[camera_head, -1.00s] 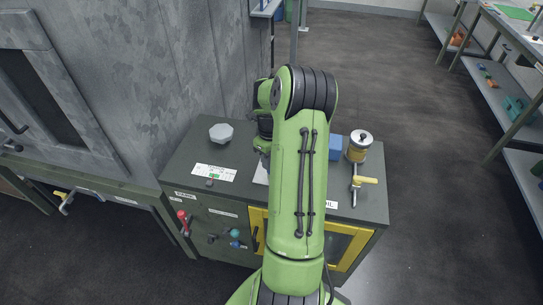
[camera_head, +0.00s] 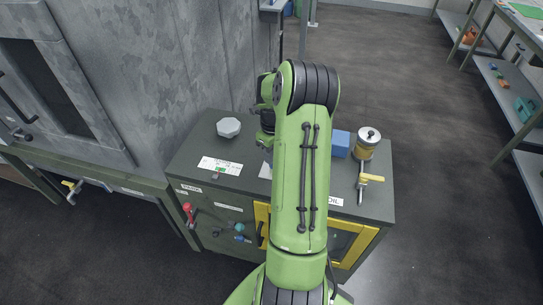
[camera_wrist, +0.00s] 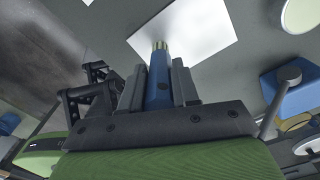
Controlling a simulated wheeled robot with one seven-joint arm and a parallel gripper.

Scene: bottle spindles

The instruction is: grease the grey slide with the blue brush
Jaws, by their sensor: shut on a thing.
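My gripper (camera_wrist: 160,82) is shut on the blue brush (camera_wrist: 158,75), whose handle stands between the two fingers in the wrist view. Its short pale bristle tip points away from me, over the near edge of a pale square plate (camera_wrist: 190,32). Whether it touches the plate cannot be told. In the head view a corner of a pale plate (camera_head: 265,171) shows on the cabinet top beside my arm. I cannot tell for sure whether this plate is the grey slide.
The dark cabinet (camera_head: 375,205) carries a grey octagonal piece (camera_head: 228,127), a white label card (camera_head: 219,166), a blue block (camera_head: 340,143) and a yellow-banded jar (camera_head: 367,145) with a yellow-handled tap (camera_head: 370,178). A grey wall (camera_head: 160,70) rises close on the left. Open floor lies to the right.

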